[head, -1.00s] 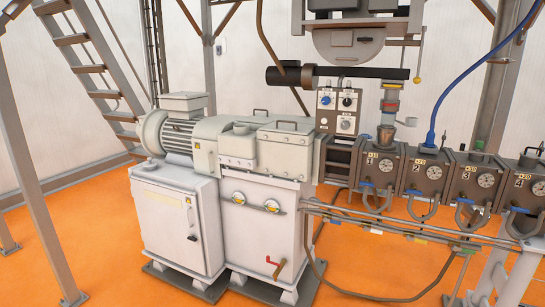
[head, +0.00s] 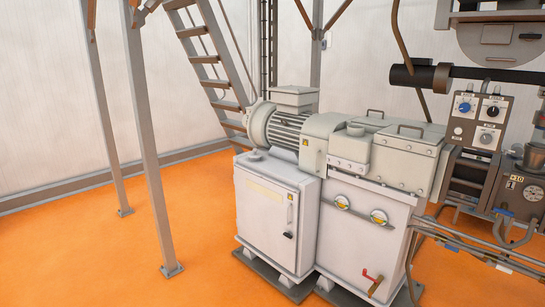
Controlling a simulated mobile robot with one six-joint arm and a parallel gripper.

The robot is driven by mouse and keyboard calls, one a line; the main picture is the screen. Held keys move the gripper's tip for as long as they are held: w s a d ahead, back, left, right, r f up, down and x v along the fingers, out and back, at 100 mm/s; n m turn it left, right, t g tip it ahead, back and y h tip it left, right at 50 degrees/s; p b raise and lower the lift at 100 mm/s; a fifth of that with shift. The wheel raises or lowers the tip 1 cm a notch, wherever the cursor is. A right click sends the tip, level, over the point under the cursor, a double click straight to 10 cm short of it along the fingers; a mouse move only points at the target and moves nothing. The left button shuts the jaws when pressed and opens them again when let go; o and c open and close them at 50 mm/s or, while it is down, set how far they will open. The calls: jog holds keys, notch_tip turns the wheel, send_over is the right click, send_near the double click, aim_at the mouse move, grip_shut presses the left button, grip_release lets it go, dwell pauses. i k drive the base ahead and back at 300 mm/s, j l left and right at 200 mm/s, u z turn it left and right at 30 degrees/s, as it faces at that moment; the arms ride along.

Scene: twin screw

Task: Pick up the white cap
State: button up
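My gripper is not in the head view. No separate white cap shows clearly. I cannot tell whether either one is the white cap.
The motor (head: 285,125) and cabinets stand centre right on an orange floor (head: 90,240). Grey steel posts (head: 145,150) and a metal stair (head: 212,75) stand at left. Pipes (head: 480,250) and a control panel (head: 477,118) are at right. Floor at front left is clear.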

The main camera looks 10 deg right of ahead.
aim_at(254, 156)
jog(key=i+u, duration=0.1)
jog(key=i, duration=1.45)
jog(key=i+z, duration=0.1)
jog(key=i, duration=0.5)
jog(key=i+j+z, duration=0.1)
jog(key=i, duration=0.45)
jog(key=i+j, duration=0.1)
jog(key=i, duration=0.45)
jog(key=i+j+z, duration=0.1)
jog(key=i, duration=0.45)
jog(key=i+j, duration=0.2)
jog(key=i, duration=0.4)
jog(key=l+z, duration=0.05)
